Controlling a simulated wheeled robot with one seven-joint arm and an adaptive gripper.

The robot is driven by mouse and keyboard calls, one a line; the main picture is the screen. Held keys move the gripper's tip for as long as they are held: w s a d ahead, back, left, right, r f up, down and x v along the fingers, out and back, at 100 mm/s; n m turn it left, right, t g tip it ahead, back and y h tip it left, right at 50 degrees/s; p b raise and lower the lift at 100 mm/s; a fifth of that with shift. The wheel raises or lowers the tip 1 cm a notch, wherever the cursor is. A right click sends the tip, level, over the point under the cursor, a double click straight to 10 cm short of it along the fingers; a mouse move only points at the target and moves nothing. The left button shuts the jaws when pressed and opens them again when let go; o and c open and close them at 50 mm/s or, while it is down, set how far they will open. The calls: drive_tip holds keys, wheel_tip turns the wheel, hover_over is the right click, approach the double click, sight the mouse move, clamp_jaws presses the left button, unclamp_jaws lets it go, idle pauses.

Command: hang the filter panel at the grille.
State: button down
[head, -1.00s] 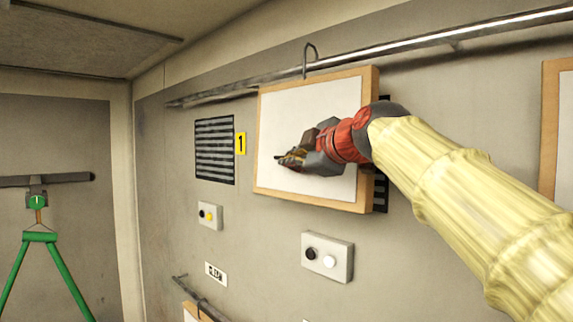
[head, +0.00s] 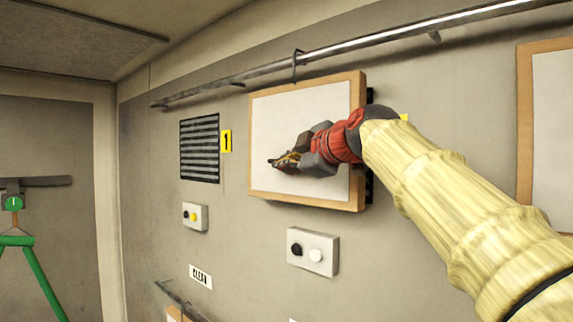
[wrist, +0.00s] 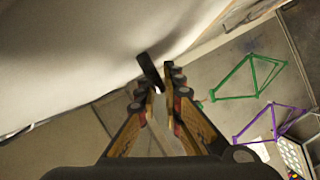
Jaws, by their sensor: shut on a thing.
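The filter panel (head: 290,112), a white face in a wooden frame, is upright in front of the wall in the head view. The top of its dark hook (head: 297,62) is at the rail (head: 380,43); I cannot tell whether the hook bears on it. My gripper (head: 276,162) is in front of the panel's face. In the wrist view my gripper (wrist: 163,88) is shut on a dark bar (wrist: 149,70) by the panel's white face (wrist: 70,50). Behind the panel, a dark grille edge (head: 369,188) shows at its right.
Another grille (head: 200,148) with a yellow 1 tag (head: 226,141) is to the left. Switch boxes (head: 313,250) sit below. Another framed panel (head: 555,130) is at the right. A green stand (head: 15,240) is at far left. The wrist view shows green (wrist: 245,78) and purple (wrist: 268,122) frames.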

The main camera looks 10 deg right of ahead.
idle(0.4)
drive_tip(key=c, duration=1.9)
unclamp_jaws()
drive_tip(key=shift+f, duration=0.1)
drive_tip(key=shift+f, duration=0.1)
